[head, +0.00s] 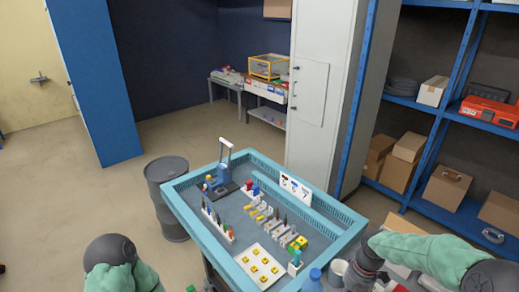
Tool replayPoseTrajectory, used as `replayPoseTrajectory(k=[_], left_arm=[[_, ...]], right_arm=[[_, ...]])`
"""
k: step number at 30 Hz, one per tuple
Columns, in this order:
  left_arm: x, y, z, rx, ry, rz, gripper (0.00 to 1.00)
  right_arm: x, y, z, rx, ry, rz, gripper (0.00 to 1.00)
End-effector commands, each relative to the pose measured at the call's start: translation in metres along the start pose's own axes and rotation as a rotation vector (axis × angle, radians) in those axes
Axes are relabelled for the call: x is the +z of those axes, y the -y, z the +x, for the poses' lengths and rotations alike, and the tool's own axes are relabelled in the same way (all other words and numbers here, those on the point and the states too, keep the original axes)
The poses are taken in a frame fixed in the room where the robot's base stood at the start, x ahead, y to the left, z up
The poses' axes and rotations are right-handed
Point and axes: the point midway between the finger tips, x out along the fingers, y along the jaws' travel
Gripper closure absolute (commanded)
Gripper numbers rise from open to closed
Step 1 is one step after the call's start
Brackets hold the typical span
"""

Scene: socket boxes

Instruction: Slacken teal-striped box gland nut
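A light blue tray-topped workbench (180,208) stands in front of me in the head view. A small white block with a teal upper part (295,262) stands near its front right corner; I cannot tell whether this is the teal-striped box, and no gland nut can be made out. My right gripper (362,275) is a dark shape at the bench's right front edge, apart from that block; its fingers cannot be made out. Of my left arm only a green and dark part shows at the bottom left; its gripper is out of view.
A white panel with yellow pieces (261,267), rows of small tools (268,214) and a blue press-like device (221,180) are on the bench. A grey drum (168,178) stands left.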

Motion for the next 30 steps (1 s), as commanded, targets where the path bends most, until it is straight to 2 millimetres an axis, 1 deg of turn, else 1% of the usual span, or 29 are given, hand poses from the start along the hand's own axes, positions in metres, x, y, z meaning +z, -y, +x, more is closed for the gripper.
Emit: replayPoseTrajectory(k=[17,27,30], left_arm=[[0.0001,-0.0004,-0.0012,0.0,0.0,0.0,0.6],[0.0002,-0.0013,-0.0037,0.0,0.0,0.0,0.6],[0.0003,-0.0022,-0.0062,0.0,0.0,0.0,0.6]], right_arm=[[-0.0006,-0.0019,0.0002,0.0,0.0,0.0,1.0],[0.0063,-0.0048,-0.0021,0.0,0.0,-0.001,1.0],[0.0056,-0.0048,-0.0054,0.0,0.0,-0.001,1.0]])
